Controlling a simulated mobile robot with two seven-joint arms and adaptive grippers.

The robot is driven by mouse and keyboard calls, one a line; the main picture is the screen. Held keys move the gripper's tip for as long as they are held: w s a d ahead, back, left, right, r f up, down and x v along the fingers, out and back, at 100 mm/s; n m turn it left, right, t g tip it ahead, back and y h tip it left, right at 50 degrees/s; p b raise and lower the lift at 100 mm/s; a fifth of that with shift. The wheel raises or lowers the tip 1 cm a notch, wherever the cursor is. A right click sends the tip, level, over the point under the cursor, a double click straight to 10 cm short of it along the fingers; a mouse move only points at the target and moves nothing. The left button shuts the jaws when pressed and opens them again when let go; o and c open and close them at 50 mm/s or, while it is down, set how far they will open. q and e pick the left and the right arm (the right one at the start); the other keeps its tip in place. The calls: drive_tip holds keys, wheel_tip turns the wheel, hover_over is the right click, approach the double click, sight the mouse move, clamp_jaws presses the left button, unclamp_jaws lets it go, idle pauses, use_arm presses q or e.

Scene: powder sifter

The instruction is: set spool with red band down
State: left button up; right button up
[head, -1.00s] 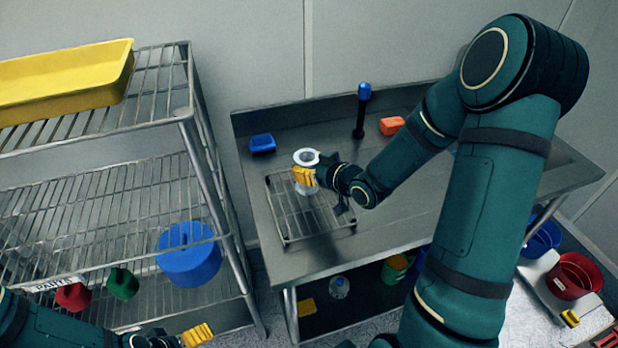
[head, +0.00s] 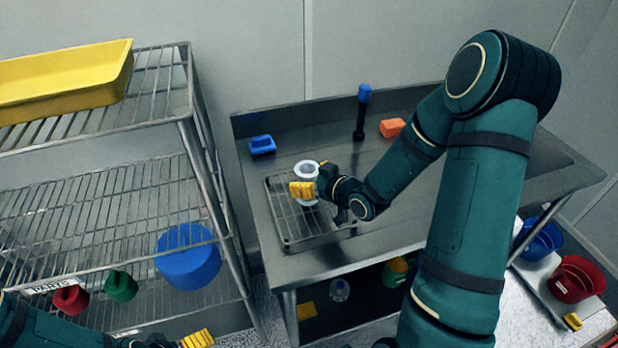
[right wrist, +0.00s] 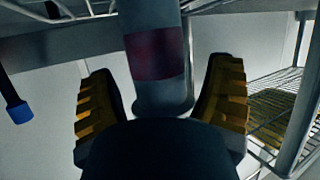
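The spool (head: 307,169), pale with a round hollow end facing up, stands on the wire rack (head: 290,240) on the steel table in the head view. The right wrist view shows its grey body and dark red band (right wrist: 155,54) between my right fingers. My right gripper (head: 312,179) is open around the spool, with a narrow gap visible on each side in the wrist view (right wrist: 160,100). The near yellow finger hides part of the spool's lower body. My left gripper (head: 197,338) is low at the bottom edge, away from the spool; its finger opening is unclear.
A blue block (head: 262,146), a blue-topped post (head: 361,110) and an orange block (head: 391,127) stand behind the rack. A wire shelf with a yellow tray (head: 65,80) and a blue container (head: 188,258) is on the left. The table's right part is clear.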

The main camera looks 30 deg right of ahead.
drive_tip(key=shift+r, duration=0.15)
drive_tip(key=shift+s+d+r, duration=0.1)
drive_tip(key=shift+s+r, duration=0.05)
drive_tip(key=shift+s, duration=0.15)
drive_tip(key=p+v, duration=0.6)
drive_tip(key=v, duration=0.5)
drive_tip(key=shift+s, duration=0.2)
